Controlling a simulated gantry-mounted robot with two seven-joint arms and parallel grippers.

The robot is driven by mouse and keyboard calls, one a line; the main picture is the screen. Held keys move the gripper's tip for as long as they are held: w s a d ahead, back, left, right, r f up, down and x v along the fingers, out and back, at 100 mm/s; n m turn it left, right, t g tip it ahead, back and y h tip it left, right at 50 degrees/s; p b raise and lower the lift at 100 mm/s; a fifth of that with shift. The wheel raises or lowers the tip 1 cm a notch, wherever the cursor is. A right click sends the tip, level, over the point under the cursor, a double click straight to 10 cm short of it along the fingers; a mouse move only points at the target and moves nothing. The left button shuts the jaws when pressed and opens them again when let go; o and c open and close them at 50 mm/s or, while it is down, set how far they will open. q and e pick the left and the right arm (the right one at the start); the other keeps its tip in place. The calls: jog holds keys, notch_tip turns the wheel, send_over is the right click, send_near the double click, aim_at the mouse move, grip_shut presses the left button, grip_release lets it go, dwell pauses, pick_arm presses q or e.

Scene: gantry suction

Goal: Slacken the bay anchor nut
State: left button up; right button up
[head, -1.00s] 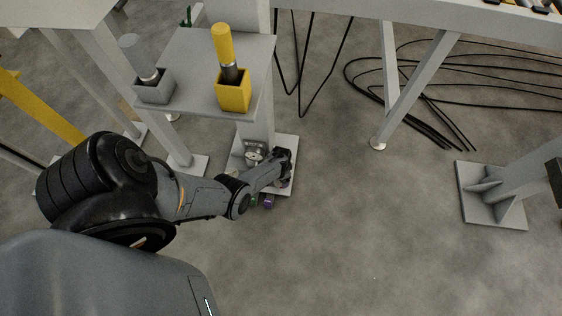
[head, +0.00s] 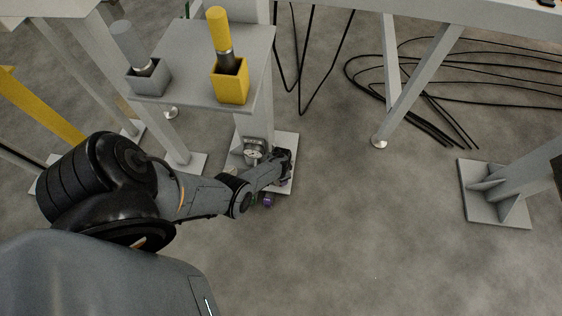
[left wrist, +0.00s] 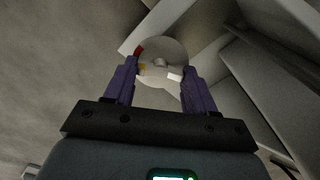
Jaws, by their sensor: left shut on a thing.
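My left gripper (head: 268,200) is low at the column's foot, by the front edge of the pale base plate (head: 285,184). My own forearm and wrist hide most of it in the head view. In the left wrist view the two purple fingers (left wrist: 160,72) are shut on a round pale piece at the anchor, apparently the anchor nut (left wrist: 162,50). It has a small raised centre, and red, yellow and white marks show around it. The nut cannot be made out in the head view. My right gripper is not in view.
Above, a grey shelf (head: 190,92) carries a yellow holder (head: 232,82) and a grey holder (head: 148,78), each with a handled tool. Black cables (head: 430,100) lie at right. Floor in front is clear.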

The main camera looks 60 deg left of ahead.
pick_arm(q)
jog(key=shift+c, duration=0.4)
jog(key=shift+n, duration=1)
jog(key=shift+n+p, duration=0.5)
jog(key=shift+n, duration=2.1)
jog(key=o, duration=1)
jog(key=shift+o, duration=0.2)
